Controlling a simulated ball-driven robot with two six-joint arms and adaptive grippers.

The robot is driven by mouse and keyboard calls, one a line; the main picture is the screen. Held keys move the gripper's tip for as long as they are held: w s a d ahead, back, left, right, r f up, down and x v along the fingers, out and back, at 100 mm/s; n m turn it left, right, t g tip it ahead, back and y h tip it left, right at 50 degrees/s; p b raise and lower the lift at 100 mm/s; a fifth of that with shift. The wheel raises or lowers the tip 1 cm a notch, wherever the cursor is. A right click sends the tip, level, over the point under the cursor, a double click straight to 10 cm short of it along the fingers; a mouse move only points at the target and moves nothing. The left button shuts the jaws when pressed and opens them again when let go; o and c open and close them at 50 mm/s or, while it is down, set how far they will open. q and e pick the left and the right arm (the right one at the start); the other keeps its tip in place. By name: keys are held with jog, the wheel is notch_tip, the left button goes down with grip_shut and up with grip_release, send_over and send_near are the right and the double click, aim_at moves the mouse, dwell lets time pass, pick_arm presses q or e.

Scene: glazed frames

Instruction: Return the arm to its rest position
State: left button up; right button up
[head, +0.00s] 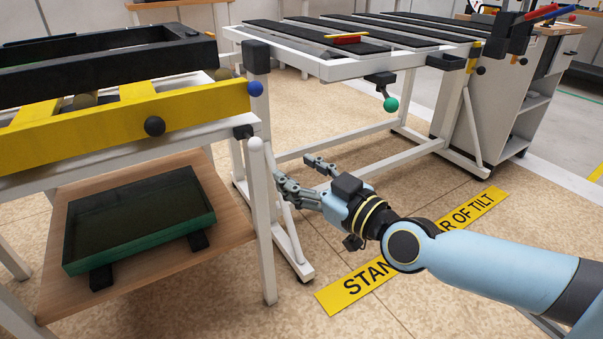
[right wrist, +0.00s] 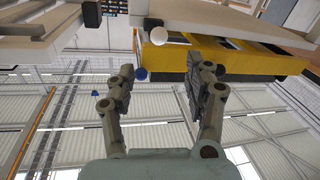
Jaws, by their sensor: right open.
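My right arm (head: 510,262) comes in from the right in the head view, light blue. Its right gripper (head: 300,176) is open and empty, out in the air between the two tables. In the right wrist view the two fingers of the right gripper (right wrist: 158,90) stand apart with nothing between them. My left gripper is in neither view.
A yellow-sided bench (head: 200,108) with a blue knob (head: 255,88) stands at the left. Its lower wooden shelf (head: 237,228) bears a green-edged tray (head: 140,255). A white tilt table (head: 340,68) with a green knob (head: 391,105) stands behind. A yellow floor sign (head: 345,293) lies below my arm.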

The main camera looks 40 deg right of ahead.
jog(key=shift+s, duration=0.1)
dwell(0.5)
jog(key=s+a+f+g+p, duration=0.15)
jog(key=s+f+g, duration=0.45)
jog(key=f, duration=0.8)
jog(key=s+f+g+p, duration=0.3)
jog(key=s+f, duration=0.6)
jog(key=f, duration=0.6)
jog(key=s+a+f+g, duration=0.1)
jog(key=s+f+g, duration=0.3)
jog(key=s, duration=0.9)
jog(key=s+a+f+m+g+p, duration=0.1)
jog(key=s+f+g, duration=0.3)
jog(key=s, duration=1)
notch_tip(320, 180, down, 3)
jog(key=shift+a+f+g, duration=0.15)
jog(key=shift+g, duration=0.15)
